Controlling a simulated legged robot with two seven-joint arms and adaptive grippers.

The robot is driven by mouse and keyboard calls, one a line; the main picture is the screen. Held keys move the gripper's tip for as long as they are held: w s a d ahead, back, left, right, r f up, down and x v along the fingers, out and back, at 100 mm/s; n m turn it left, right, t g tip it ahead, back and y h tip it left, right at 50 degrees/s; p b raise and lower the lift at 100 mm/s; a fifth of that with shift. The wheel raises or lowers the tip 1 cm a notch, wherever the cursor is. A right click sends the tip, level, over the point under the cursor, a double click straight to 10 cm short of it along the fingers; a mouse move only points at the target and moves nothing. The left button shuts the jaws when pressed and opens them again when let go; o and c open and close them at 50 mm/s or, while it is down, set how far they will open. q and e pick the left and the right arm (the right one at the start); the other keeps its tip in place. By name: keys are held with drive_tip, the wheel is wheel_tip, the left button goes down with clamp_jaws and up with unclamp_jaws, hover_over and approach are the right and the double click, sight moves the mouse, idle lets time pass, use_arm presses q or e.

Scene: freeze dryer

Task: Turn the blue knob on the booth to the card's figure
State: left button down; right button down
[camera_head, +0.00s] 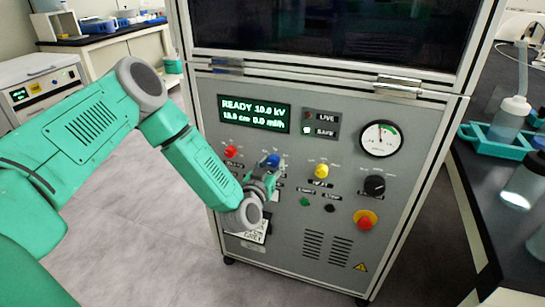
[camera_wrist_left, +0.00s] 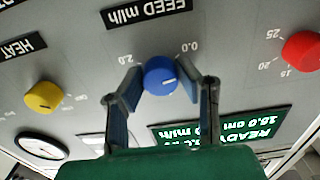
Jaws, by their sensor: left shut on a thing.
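The blue knob (camera_head: 272,160) sits on the booth's grey front panel (camera_head: 335,230), below the green display (camera_head: 254,112). In the left wrist view the blue knob (camera_wrist_left: 160,76) is under the label "FEED ml/h", between the marks 2.0 and 0.0. Its short white line lies toward the 0.0 side. My left gripper (camera_head: 268,170) has its fingers on both sides of the knob and is shut on it; the wrist view shows both fingers (camera_wrist_left: 163,88). A white card (camera_head: 258,232) is low on the panel, partly hidden by my gripper; its figure is unreadable. My right gripper is out of view.
A red knob (camera_head: 231,152), a yellow knob (camera_head: 321,171), a black knob (camera_head: 375,185) and a red emergency button (camera_head: 365,219) are on the same panel. A gauge (camera_head: 381,139) is at upper right. The display reads READY, 10.0 kV and 0.0 ml/h.

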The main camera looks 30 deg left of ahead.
use_arm(q)
drive_tip(key=c, duration=2.3)
unclamp_jaws()
drive_tip(key=shift+w+r+m+p, duration=0.2)
drive_tip(key=shift+r+m+p, duration=0.2)
drive_tip(key=shift+m+p, duration=0.5)
drive_tip(key=shift+d+m+p, duration=0.1)
drive_tip(key=shift+m+p, duration=0.45)
drive_tip(key=shift+m, duration=0.45)
drive_tip(key=shift+m+p, duration=0.5)
drive_tip(key=shift+m, duration=0.3)
drive_tip(key=shift+f+m+p, duration=0.15)
drive_tip(key=shift+m+p, duration=0.4)
drive_tip(key=shift+m, duration=0.95)
drive_tip(key=shift+f, duration=0.1)
drive_tip(key=o, duration=1.1)
drive_tip(key=shift+f, duration=0.1)
drive_tip(key=shift+s, duration=0.1)
